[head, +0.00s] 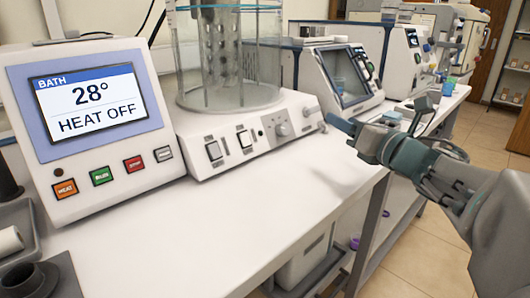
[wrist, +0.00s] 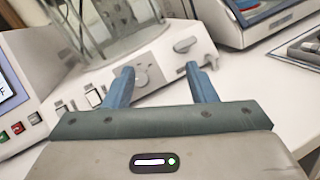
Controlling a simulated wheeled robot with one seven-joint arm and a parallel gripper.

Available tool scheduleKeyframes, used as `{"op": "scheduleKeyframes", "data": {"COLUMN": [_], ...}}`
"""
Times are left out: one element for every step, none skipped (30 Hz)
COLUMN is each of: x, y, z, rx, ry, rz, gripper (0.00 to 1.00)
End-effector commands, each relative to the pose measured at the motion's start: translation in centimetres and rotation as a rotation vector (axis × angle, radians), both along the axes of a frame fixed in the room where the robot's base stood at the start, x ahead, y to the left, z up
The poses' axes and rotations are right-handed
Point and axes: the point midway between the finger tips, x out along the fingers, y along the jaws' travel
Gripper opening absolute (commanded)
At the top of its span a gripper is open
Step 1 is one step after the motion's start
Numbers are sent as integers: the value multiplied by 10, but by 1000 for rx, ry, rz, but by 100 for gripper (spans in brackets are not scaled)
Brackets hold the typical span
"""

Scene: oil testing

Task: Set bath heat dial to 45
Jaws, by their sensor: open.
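The bath unit's white base (head: 230,165) stands on the bench with a glass vessel on top. Its front panel carries a round grey dial (head: 283,129) with markings around it, too small to read; the dial also shows in the wrist view (wrist: 141,78). The display (head: 97,104) reads BATH 28° and HEAT OFF. My gripper (head: 345,126) is to the right of the dial, apart from it. In the wrist view its two blue fingers (wrist: 159,68) are open and empty, with the dial beyond them, nearer the left finger.
An orange HEAT button (head: 65,189) and several other buttons sit below the display. Two rocker switches (head: 213,151) are left of the dial; a small knob (head: 310,111) is right of it. Another instrument (head: 343,75) stands behind. The bench front is clear.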

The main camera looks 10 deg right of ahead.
Motion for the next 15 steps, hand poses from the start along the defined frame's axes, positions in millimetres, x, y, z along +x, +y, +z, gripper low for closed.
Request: {"op": "scheduleKeyframes", "data": {"x": [-5, -8, -13, -16, -18, -21, -24, -25, -27, -27, -27, -26, -25, -23, -19], "y": [2, 4, 7, 9, 11, 12, 13, 14, 15, 16, 16, 18, 20, 22, 25], "z": [-23, -27, -33, -36, -39, -42, -45, -46, -47, -48, -48, -48, -48, -48, -48], "rx": [-90, -142, -201, -238, -269, -302, -322, -338, -354, -364, -371, -376, -378, -380, -380], "ry": [-31, -51, -74, -88, -101, -115, -122, -130, -137, -141, -144, -147, -148, -149, -150], "rz": [50, 83, 121, 147, 169, 193, 209, 220, 233, 240, 245, 249, 253, 254, 256], "gripper": [51, 51, 51, 51, 51, 51, 51, 51, 51, 51, 51, 51, 51, 51, 51]}}
